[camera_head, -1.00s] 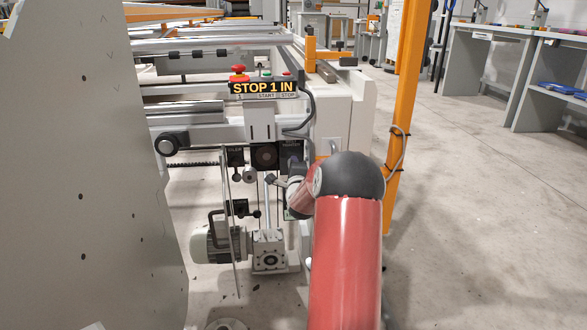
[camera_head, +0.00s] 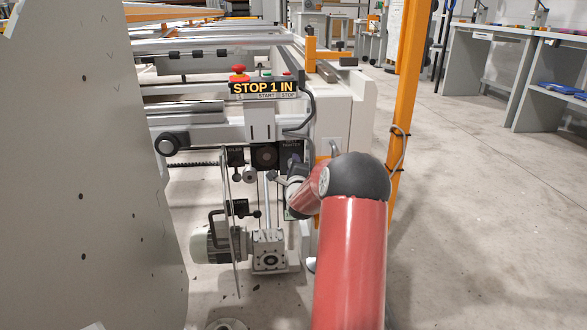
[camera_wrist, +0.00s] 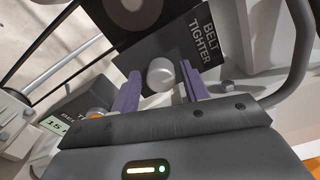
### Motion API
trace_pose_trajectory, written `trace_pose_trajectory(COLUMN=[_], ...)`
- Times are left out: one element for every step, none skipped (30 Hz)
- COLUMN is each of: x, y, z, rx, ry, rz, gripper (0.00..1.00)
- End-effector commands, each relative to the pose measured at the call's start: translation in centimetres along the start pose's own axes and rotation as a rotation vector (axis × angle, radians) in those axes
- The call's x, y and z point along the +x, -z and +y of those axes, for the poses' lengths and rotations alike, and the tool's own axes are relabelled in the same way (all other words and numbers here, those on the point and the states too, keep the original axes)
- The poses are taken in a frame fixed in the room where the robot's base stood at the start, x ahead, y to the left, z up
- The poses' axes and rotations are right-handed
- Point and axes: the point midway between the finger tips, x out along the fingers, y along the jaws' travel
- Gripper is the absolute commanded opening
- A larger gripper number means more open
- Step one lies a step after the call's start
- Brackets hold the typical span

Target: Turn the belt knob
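The belt knob (camera_wrist: 160,73) is a small, round, light grey knob on a black plate (camera_wrist: 155,45) lettered "BELT TIGHTER" in the wrist view. My gripper (camera_wrist: 160,82) has its two purple fingers apart, one on each side of the knob, with a visible gap to each. I cannot tell how deep the knob sits between the fingertips. In the head view my gripper (camera_head: 279,178) is small, just below and left of the "TIGHTER" plate (camera_head: 291,147); the knob is not clear there.
A dark round part (camera_head: 264,157) sits left of the plate. An orange post (camera_head: 405,110) stands right of my arm. A tall grey panel (camera_head: 85,170) fills the left.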

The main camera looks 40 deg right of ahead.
Motion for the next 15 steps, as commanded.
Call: trace_pose_trajectory(x=[0.0, 0.0, 0.0, 0.0, 0.0, 0.0, 0.0, 0.0, -0.1, -0.2, -0.3, -0.7, -1.0, -1.4, -2.1], y=[0.0, 0.0, 0.1, 0.1, 0.1, 0.1, 0.1, 0.1, 0.1, 0.1, 0.1, 0.1, 0.1, 0.1, 0.1], z=[0.0, 0.0, 0.0, 0.0, 0.0, 0.0, 0.0, 0.0, 0.0, 0.0, -0.1, -0.1, -0.1, -0.1, -0.1], rx=[0.000, 0.000, 0.000, -0.001, -0.001, -0.001, -0.001, -0.001, -0.001, -0.001, -0.001, -0.001, -0.001, -0.001, -0.001], ry=[0.000, 0.000, 0.000, 0.000, 0.000, 0.000, 0.000, 0.000, 0.000, 0.000, 0.000, 0.000, 0.000, 0.000, -0.001], rz=[0.000, 0.000, 0.001, 0.001, 0.001, 0.001, 0.001, 0.001, 0.001, 0.001, 0.001, 0.002, 0.002, 0.002, 0.002], gripper=[0.52, 0.52, 0.52, 0.52, 0.52, 0.52, 0.52, 0.52, 0.52, 0.52, 0.52, 0.52, 0.52, 0.52, 0.52])
